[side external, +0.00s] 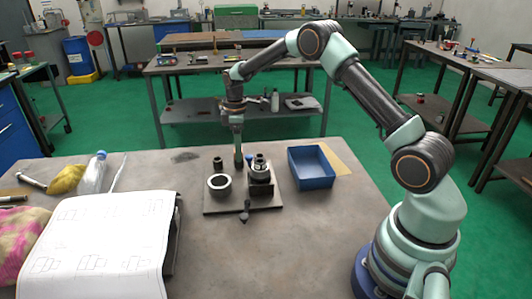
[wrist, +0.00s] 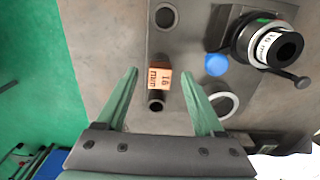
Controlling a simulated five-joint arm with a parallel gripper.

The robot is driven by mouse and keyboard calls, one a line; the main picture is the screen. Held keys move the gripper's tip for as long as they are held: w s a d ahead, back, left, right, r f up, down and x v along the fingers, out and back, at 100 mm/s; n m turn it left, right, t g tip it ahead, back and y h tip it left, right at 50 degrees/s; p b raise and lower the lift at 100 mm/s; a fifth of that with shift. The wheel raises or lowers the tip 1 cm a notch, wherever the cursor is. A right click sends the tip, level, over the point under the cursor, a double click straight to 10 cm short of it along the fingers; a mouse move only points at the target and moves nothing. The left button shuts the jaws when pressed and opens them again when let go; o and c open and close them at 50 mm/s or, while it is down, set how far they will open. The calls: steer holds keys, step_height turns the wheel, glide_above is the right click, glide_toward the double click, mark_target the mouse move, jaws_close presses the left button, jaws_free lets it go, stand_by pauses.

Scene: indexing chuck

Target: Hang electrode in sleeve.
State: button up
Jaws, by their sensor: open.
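A copper-coloured block marked "16 mm" (wrist: 160,79) shows between my fingers in the wrist view, with a dark round open end (wrist: 156,103) at its near side. I take it for the electrode; no contact with the fingers shows. My gripper (wrist: 160,72) is open and points down over the plate. In the side view my gripper (side external: 239,160) is between a small dark post (side external: 218,163) and the chuck (side external: 260,170). The chuck's dark round sleeve (wrist: 290,46), with a white "16 mm" band, is at the upper right in the wrist view. Whether its bore is empty is unclear.
The dark base plate (side external: 225,207) also carries a pale ring (side external: 219,185), which shows in the wrist view (wrist: 226,105), and a blue disc (wrist: 215,64). A knobbed lever (wrist: 301,82) sticks out by the chuck. A blue tray (side external: 311,168) stands right; drawings (side external: 95,240) lie left.

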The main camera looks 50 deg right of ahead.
step_height(320, 180, up, 12)
stand_by(0.5)
steer(key=s+a+r+m+t, duration=0.35)
steer(key=s+a+r, duration=0.25)
steer(key=s+r, duration=0.4)
steer(key=s+a+f+m+t, duration=0.1)
steer(key=s+a+m, duration=0.1)
steer(key=s, duration=0.4)
steer(key=s+a+f+m+t, duration=0.1)
steer(key=s+a+m, duration=0.2)
steer(key=s, duration=0.4)
steer(key=shift+s+f, duration=0.2)
steer(key=shift+f, duration=0.05)
